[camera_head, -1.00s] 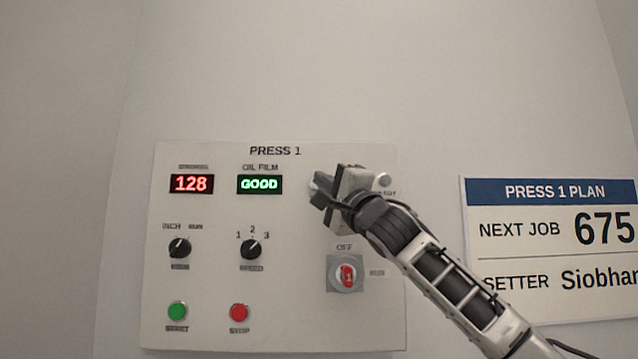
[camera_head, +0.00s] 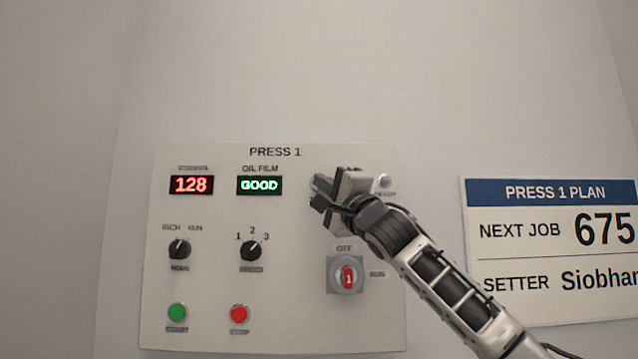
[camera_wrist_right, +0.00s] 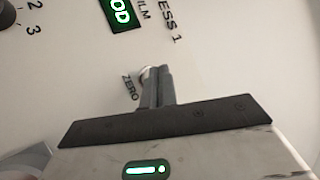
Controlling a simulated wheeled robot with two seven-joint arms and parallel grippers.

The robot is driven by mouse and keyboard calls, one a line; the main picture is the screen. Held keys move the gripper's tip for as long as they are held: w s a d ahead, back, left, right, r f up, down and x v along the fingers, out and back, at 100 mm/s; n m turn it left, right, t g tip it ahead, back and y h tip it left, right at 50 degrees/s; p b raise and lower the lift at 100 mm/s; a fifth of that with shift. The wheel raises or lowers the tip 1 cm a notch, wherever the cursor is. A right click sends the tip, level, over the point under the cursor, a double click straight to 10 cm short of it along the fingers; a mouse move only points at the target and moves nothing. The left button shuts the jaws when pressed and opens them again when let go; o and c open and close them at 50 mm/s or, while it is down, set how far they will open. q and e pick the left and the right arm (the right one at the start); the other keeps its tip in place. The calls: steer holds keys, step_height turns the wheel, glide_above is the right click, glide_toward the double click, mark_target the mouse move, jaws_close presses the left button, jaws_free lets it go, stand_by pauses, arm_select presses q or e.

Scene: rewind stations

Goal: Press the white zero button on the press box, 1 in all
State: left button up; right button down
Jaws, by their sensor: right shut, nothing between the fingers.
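The press box (camera_head: 215,215) is a pale panel titled PRESS 1 on the wall. Its strokes display (camera_head: 191,185) reads 128 in red. The white zero button (camera_wrist_right: 145,73) shows only as a small edge in the right wrist view, beside the ZERO label (camera_wrist_right: 130,87). My right gripper (camera_head: 318,192) is shut and empty, with its fingertips (camera_wrist_right: 158,72) at the button and covering most of it. I cannot tell whether the tips touch the button or press it in. My left gripper is not in view.
The oil film display (camera_head: 259,185) reads GOOD. A black mode knob (camera_head: 180,248), a numbered knob (camera_head: 251,249), a green button (camera_head: 177,313), a red button (camera_head: 239,313) and a red rotary switch (camera_head: 348,278) sit below. A plan sign (camera_head: 550,250) hangs at right.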

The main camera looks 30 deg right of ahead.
steer(key=shift+w, duration=0.1)
stand_by(0.3)
steer(key=shift+w+d+p, duration=0.2)
steer(key=shift+d+p, duration=0.05)
steer(key=shift+p, duration=0.05)
stand_by(0.5)
steer(key=shift+s+a, duration=0.1)
steer(key=shift+s+a+b, duration=0.35)
steer(key=shift+s+b, duration=0.15)
steer(key=shift+s, duration=0.05)
steer(key=shift+s+a+b, duration=0.45)
steer(key=shift+s+b, duration=0.05)
steer(key=shift+s, duration=0.2)
steer(key=shift+s+a+b, duration=0.4)
steer(key=shift+s+b, duration=0.15)
steer(key=shift+s, duration=0.2)
steer(key=shift+s+a+b, duration=0.45)
steer(key=shift+s+b, duration=0.05)
steer(key=shift+s, duration=0.2)
